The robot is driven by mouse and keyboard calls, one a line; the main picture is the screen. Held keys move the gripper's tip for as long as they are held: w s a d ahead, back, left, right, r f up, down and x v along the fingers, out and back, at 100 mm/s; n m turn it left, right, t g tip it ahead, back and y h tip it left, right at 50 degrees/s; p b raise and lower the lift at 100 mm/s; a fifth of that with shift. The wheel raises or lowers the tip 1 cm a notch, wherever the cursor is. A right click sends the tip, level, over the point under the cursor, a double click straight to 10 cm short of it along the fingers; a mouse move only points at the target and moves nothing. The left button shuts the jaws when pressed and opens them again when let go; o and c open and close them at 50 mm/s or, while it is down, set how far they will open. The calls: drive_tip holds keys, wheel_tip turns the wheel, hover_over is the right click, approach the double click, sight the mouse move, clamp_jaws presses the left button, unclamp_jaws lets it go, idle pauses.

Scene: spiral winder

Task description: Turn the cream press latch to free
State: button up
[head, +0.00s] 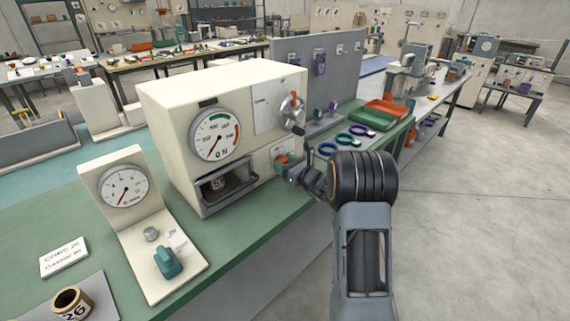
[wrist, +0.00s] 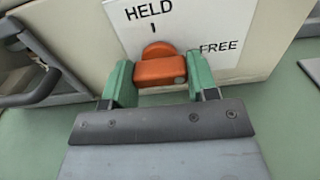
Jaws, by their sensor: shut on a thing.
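The cream press (head: 165,110) stands on the green bench, with a round gauge on its front. Its orange latch (head: 283,158) is low on the right part of the front. In the wrist view the latch (wrist: 160,70) sits on a white plate marked HELD at the top and FREE at the right. Its round hub shows just below the HELD mark; I cannot tell exactly where it points. My gripper (wrist: 161,80) is shut on the latch, one green fingertip against each side. In the head view my gripper (head: 288,168) reaches the press from the right.
A crank handle (head: 292,112) sticks out above the latch. A drawer-like opening (head: 228,187) holding a dark cup is to the left. A gauge stand (head: 122,190) is at the left.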

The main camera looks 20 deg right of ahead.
drive_tip(key=o, duration=0.9)
drive_tip(key=v, duration=1.3)
drive_tip(key=shift+s+d+b, duration=0.1)
drive_tip(key=shift+s+b, duration=0.3)
drive_tip(key=s+a+r+n+g+y+p, duration=0.1)
drive_tip(key=s+a+r+n+g+p, duration=0.15)
drive_tip(key=s+a+n+g, duration=0.5)
drive_tip(key=s+a+r+n+g+y+p, duration=0.1)
drive_tip(key=s+a+r+n+g+p, duration=0.3)
drive_tip(key=a+n, duration=0.65)
drive_tip(key=s+d+r+n+h, duration=0.1)
drive_tip(key=s+n+h, duration=0.2)
drive_tip(key=n, duration=0.1)
drive_tip(key=s+d+r+n+g+h+p, duration=0.1)
drive_tip(key=s+n+h, duration=0.2)
drive_tip(key=n, duration=0.2)
drive_tip(key=s+d+r+n+h, duration=0.1)
drive_tip(key=s+n+h, duration=0.2)
drive_tip(key=n, duration=0.1)
drive_tip(key=shift+s+r+h+p, duration=0.3)
drive_tip(key=shift+s+p, duration=0.05)
drive_tip(key=shift+p, duration=0.05)
